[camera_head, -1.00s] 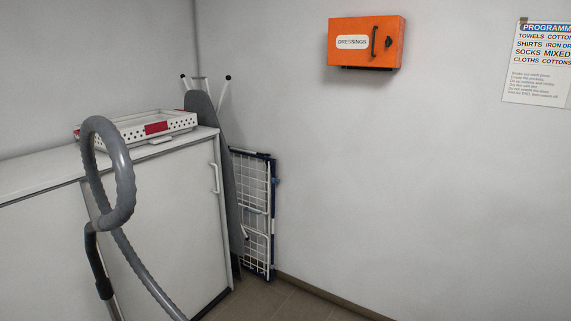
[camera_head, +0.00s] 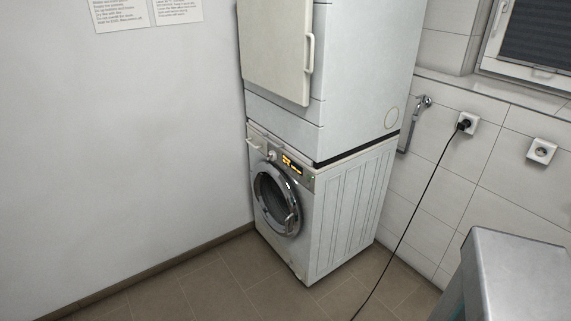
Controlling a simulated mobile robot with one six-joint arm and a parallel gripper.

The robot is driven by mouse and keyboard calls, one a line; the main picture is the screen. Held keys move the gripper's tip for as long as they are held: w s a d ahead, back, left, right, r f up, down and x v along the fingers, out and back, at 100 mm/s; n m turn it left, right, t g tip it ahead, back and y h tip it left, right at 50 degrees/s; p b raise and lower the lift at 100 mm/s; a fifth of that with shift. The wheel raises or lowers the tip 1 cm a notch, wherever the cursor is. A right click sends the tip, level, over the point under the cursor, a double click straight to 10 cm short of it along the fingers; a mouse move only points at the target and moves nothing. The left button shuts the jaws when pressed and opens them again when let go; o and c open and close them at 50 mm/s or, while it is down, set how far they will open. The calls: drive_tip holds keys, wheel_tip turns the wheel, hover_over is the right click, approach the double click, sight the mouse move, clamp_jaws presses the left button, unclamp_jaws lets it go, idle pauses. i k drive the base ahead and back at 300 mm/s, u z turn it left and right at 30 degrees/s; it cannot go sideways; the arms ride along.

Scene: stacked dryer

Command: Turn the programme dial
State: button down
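The programme dial (camera_head: 272,155) is a small round knob on the front panel of the white washing machine (camera_head: 345,220). It sits left of a lit orange display (camera_head: 292,163) and above the round door (camera_head: 277,200). The dial is too small here to tell which way it points. A white dryer (camera_head: 365,65) stands stacked on top of the washer. My gripper is not in view.
A black cable runs from a wall socket (camera_head: 467,123) down to the floor at the right. A grey metal-topped unit (camera_head: 515,275) fills the lower right corner. The tiled floor (camera_head: 200,285) before the washer is clear on the left.

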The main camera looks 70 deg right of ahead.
sight(272, 156)
drive_tip(key=u, duration=0.9)
drive_tip(key=k, duration=0.15)
drive_tip(key=z, duration=3.2)
drive_tip(key=k, duration=0.6)
drive_tip(key=u, duration=0.15)
drive_tip(key=i, duration=0.6)
